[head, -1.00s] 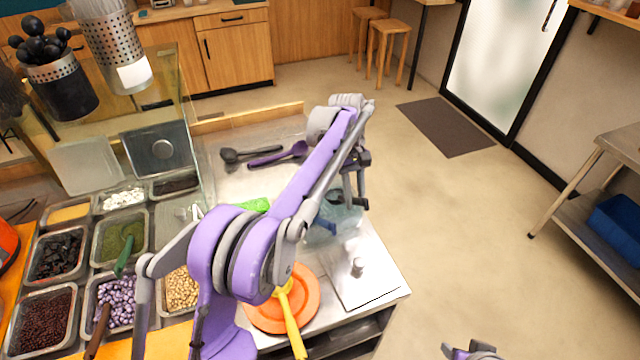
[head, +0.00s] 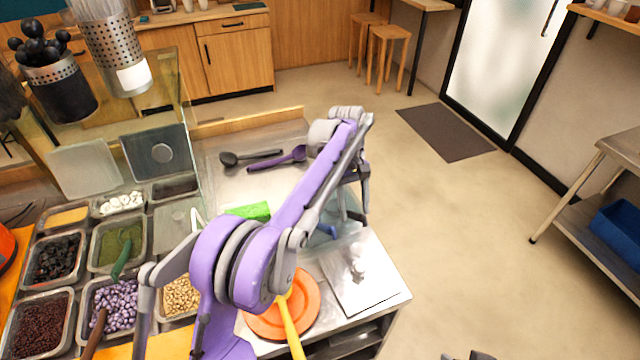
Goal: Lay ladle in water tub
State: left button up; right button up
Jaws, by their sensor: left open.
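My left gripper (head: 352,212) is open over the clear water tub (head: 348,237), with its fingers pointing down. The arm hides much of the tub. A blue handle-like piece (head: 326,231) shows at the tub beside the arm; I cannot tell whether it is inside. A purple ladle (head: 280,160) and a black ladle (head: 250,156) lie on the metal counter behind the arm. A yellow ladle (head: 291,327) rests on the orange plate (head: 268,326), partly hidden by my arm. A small part of my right gripper (head: 478,355) shows at the bottom edge; its jaws are unclear.
A green sponge (head: 249,211) lies left of the tub. A lid with a knob (head: 372,290) is at the counter's right corner. Several topping pans, with a green-handled utensil (head: 121,263), fill the left.

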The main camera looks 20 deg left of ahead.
pick_arm(q)
jog(key=shift+r, duration=0.1)
jog(key=p+v, duration=0.1)
jog(key=v, duration=0.9)
jog(key=shift+w+r+p, duration=0.15)
jog(key=shift+r+p, duration=0.1)
jog(key=shift+p, duration=0.05)
pick_arm(e)
jog(key=shift+w+r, duration=0.3)
jog(key=shift+r, duration=0.3)
jog(key=shift+w+r, duration=0.25)
jog(key=shift+r, duration=0.35)
pick_arm(q)
jog(key=shift+a, duration=0.1)
jog(key=s+a+m+t+y, duration=0.15)
jog(key=s+m+t, duration=0.3)
jog(key=s, duration=0.95)
jog(key=s+a+f+m+t, duration=0.1)
jog(key=s+f+m+t, duration=0.1)
jog(key=s+f, duration=0.3)
jog(key=s+a+f+m+t+y, duration=0.1)
jog(key=s+a+f+m+t, duration=0.1)
jog(key=s+f, duration=0.4)
jog(key=s, duration=0.5)
jog(key=shift+f, duration=0.15)
